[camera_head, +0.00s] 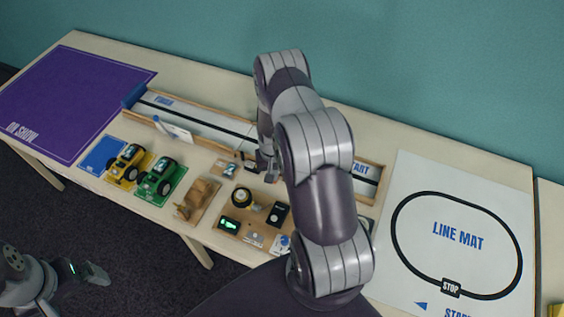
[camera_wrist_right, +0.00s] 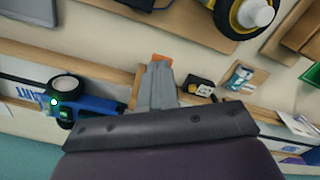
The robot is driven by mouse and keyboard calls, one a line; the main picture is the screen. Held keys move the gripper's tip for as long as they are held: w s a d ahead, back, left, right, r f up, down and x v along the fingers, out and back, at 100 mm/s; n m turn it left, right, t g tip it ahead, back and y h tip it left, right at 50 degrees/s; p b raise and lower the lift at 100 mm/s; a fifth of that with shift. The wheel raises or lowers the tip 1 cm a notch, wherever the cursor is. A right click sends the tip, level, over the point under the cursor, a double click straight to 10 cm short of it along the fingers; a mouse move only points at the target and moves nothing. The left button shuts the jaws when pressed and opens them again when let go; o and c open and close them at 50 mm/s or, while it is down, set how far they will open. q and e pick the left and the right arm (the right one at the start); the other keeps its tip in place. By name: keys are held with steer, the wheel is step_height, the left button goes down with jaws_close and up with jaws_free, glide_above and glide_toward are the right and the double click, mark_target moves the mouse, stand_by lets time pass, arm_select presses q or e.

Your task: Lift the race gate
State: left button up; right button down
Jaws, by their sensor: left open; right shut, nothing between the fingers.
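I cannot clearly make out the race gate; my right arm covers much of the wooden track (camera_head: 205,128) in the head view. In the right wrist view a small orange piece (camera_wrist_right: 160,57) shows at the tips of my right gripper (camera_wrist_right: 157,75); I cannot tell whether it is part of the gate. The right gripper is shut with nothing held, low over the track. A blue car (camera_wrist_right: 95,107) with a dark wheel sits on the track beside it, near the START lettering. My left gripper (camera_head: 92,275) is open and empty, at the lower left, away from the table.
A white plate (camera_head: 175,131) stands at the track's left part. In front are a yellow car (camera_head: 127,163), a green car (camera_head: 160,178), a wooden block car (camera_head: 197,197) and a parts board (camera_head: 255,218). A purple mat (camera_head: 70,95) and the line mat (camera_head: 455,215) flank them.

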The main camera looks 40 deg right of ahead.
steer(key=shift+w+d+f+b, duration=0.1)
steer(key=shift+d+f+b, duration=0.1)
steer(key=shift+f+b, duration=1.3)
steer(key=shift+f, duration=0.15)
